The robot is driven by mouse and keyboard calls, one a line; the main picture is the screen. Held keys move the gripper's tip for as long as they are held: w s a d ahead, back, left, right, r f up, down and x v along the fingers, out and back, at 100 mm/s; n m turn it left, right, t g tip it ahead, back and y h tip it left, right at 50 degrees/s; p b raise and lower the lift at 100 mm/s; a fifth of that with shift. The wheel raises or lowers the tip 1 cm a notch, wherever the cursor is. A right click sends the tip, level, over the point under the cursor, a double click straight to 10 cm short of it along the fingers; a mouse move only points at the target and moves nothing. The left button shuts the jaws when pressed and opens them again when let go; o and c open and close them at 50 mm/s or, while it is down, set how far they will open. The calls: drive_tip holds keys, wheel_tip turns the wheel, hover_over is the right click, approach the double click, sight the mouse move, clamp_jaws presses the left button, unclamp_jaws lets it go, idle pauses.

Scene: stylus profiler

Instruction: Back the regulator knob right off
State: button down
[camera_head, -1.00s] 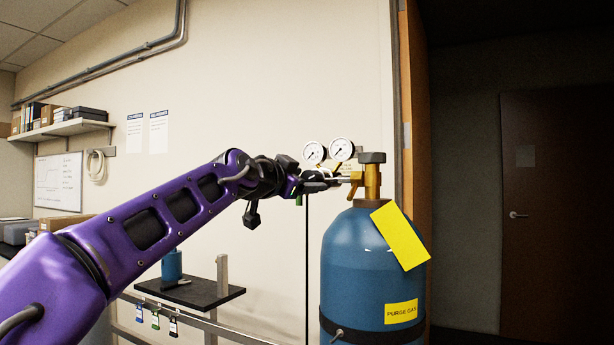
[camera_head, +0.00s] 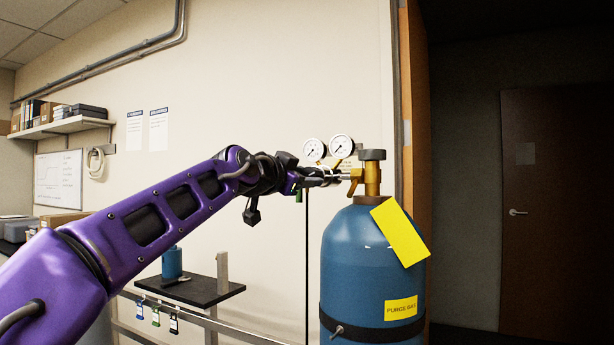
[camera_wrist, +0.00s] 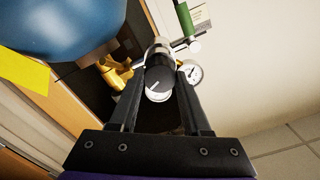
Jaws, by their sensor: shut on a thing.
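The regulator knob (camera_wrist: 158,77) is a dark round knob with a pale mark on its face. In the wrist view it sits between the two fingers of my gripper (camera_wrist: 162,82), which is shut on it. In the head view my gripper (camera_head: 326,177) is at the regulator, just below the two white gauges (camera_head: 341,147), and hides the knob there. The regulator joins a brass valve (camera_head: 373,182) on top of a blue gas cylinder (camera_head: 372,265).
A yellow tag (camera_head: 399,233) hangs on the cylinder's shoulder. A strap (camera_head: 368,333) circles the cylinder. A small dark shelf (camera_head: 205,292) carries a blue item (camera_head: 171,262) below my arm. A wooden door frame (camera_head: 413,130) stands right behind the cylinder.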

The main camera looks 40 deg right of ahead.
drive_tip(key=n+p, duration=0.1)
drive_tip(key=n, duration=0.6)
drive_tip(key=n+p, duration=0.1)
drive_tip(key=n, duration=0.5)
drive_tip(key=shift+c, duration=1.8)
unclamp_jaws()
